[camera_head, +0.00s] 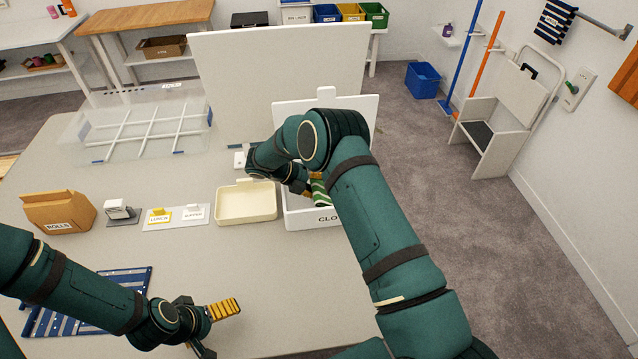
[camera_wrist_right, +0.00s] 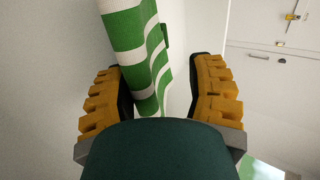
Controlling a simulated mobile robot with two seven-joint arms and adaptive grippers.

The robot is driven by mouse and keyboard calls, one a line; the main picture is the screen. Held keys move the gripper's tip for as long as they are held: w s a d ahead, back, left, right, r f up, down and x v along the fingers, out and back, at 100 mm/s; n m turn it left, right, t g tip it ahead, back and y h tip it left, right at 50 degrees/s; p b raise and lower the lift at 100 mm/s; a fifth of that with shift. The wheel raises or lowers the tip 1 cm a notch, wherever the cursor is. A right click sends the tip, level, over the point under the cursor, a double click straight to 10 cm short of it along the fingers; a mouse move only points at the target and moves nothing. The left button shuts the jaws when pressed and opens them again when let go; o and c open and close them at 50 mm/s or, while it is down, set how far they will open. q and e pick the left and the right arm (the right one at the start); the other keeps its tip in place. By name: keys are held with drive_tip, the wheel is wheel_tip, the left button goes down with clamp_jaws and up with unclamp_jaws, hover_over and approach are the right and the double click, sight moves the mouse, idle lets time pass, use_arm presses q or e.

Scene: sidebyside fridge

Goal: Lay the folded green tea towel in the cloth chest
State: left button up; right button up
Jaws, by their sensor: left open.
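The green-and-white striped tea towel (camera_head: 319,187) shows inside the white cloth chest (camera_head: 298,221), partly hidden by my right arm. In the right wrist view the towel (camera_wrist_right: 138,45) stands on edge or hangs, between the fingers and closer to the left one. My right gripper (camera_wrist_right: 161,95) is open, with a gap beside the towel; whether the left finger touches it I cannot tell. In the head view this gripper (camera_head: 308,188) is down at the chest. The chest's lid (camera_head: 357,108) stands up at its back. My left gripper (camera_head: 213,328) is open and empty over the table front.
A cream tray (camera_head: 246,204) sits left of the chest. A rolls box (camera_head: 58,211), a blue striped mat (camera_head: 118,280) and a clear divided bin (camera_head: 140,132) are further left. A tall white panel (camera_head: 270,75) stands behind. The table's front middle is clear.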

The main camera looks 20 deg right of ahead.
drive_tip(key=shift+r, duration=0.1)
use_arm(q)
drive_tip(key=shift+r, duration=0.25)
use_arm(e)
drive_tip(key=shift+r, duration=0.2)
use_arm(q)
drive_tip(key=shift+r+p, duration=0.65)
drive_tip(key=shift+p, duration=0.2)
use_arm(e)
drive_tip(key=v, duration=1.2)
drive_tip(key=shift+f, duration=0.15)
